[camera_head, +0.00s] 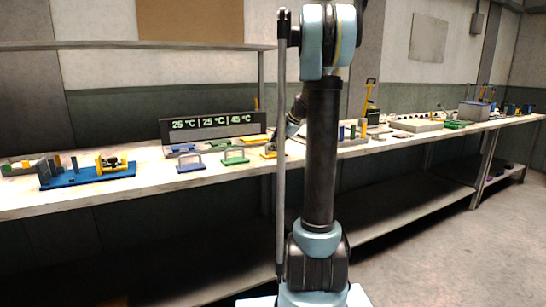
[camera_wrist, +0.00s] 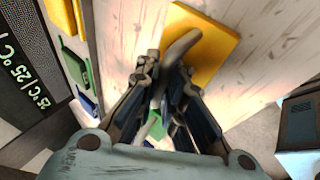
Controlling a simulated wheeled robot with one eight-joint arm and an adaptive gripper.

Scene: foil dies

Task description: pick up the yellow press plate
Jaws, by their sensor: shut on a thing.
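The yellow press plate (camera_wrist: 220,58) is a flat yellow slab with a grey bar handle (camera_wrist: 184,46), in the upper middle of the wrist view. My gripper (camera_wrist: 168,78) is closed on the handle, its fingers at the handle's near end. In the head view only a small part of the yellow plate (camera_head: 269,155) shows, left of my arm, at the bench top. My arm hides most of the gripper there. I cannot tell whether the plate touches the bench or is just above it.
A temperature display (camera_head: 212,127) stands behind blue (camera_head: 190,168) and green (camera_head: 235,159) handled plates on the bench (camera_head: 110,193), left of the yellow plate. A blue fixture (camera_head: 88,177) is farther left. Trays and several small items line the bench to the right.

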